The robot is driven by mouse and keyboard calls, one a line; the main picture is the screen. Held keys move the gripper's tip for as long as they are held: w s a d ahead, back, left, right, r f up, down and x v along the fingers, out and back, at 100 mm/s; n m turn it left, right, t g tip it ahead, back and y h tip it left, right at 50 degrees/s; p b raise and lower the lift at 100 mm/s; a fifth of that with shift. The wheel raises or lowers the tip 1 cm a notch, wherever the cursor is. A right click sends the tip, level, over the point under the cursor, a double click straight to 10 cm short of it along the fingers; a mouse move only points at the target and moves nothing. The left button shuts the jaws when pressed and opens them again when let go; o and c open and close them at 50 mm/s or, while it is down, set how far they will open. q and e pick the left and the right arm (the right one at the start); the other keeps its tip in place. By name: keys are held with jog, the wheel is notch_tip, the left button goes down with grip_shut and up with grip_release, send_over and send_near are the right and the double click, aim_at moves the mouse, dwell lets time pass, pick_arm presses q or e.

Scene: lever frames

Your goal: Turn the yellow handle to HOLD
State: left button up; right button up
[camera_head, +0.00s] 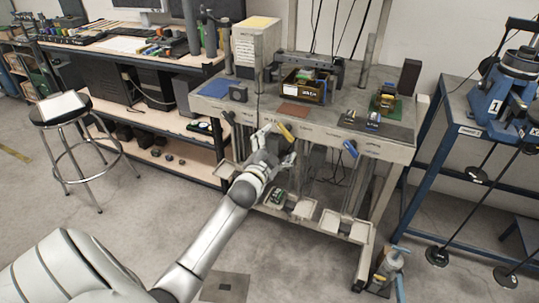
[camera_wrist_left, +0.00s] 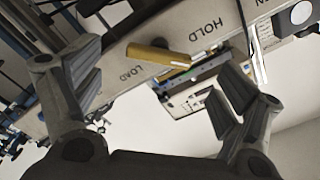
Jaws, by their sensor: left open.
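The yellow handle (camera_head: 285,132) is on the front edge of the middle workbench in the head view, tilted. In the left wrist view the yellow handle (camera_wrist_left: 158,55) lies between the labels LOAD (camera_wrist_left: 132,71) and HOLD (camera_wrist_left: 207,28), across the pale bench edge. My left gripper (camera_head: 279,142) is just in front of the handle. In the left wrist view the fingers of my left gripper (camera_wrist_left: 160,85) are spread, with the handle beyond the gap between them. I cannot tell whether a finger touches it. My right gripper is not in view.
A blue handle (camera_head: 350,148) is further right on the same bench edge, and a black one (camera_head: 229,118) is to the left. The workbench (camera_head: 395,152) carries boxes and small parts. A stool (camera_head: 58,108) stands at left. The floor in front is mostly clear.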

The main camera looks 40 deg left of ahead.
pick_arm(q)
jog(key=v, duration=0.6)
dwell(0.4)
jog(key=s+d+f+n+g+h, duration=0.1)
jog(key=s+d+f+g, duration=0.2)
jog(key=f, duration=0.9)
jog(key=s+d+f+g+h, duration=0.15)
jog(key=s+f, duration=0.35)
jog(key=f, duration=0.7)
jog(key=s+d+f+n+g, duration=0.1)
jog(key=s+d+f+g, duration=0.3)
jog(key=f, duration=0.7)
jog(key=s+d+f+g, duration=0.2)
jog(key=s+f, duration=0.5)
jog(key=s, duration=0.5)
jog(key=s+d+f+n+g+h, duration=0.1)
jog(key=s+d+f+g, duration=0.2)
jog(key=s, duration=0.9)
jog(key=s+d+f+g, duration=0.3)
jog(key=s+f, duration=0.7)
jog(key=s, duration=0.3)
jog(key=shift+f+n+p, duration=0.3)
jog(key=shift+f+n, duration=0.1)
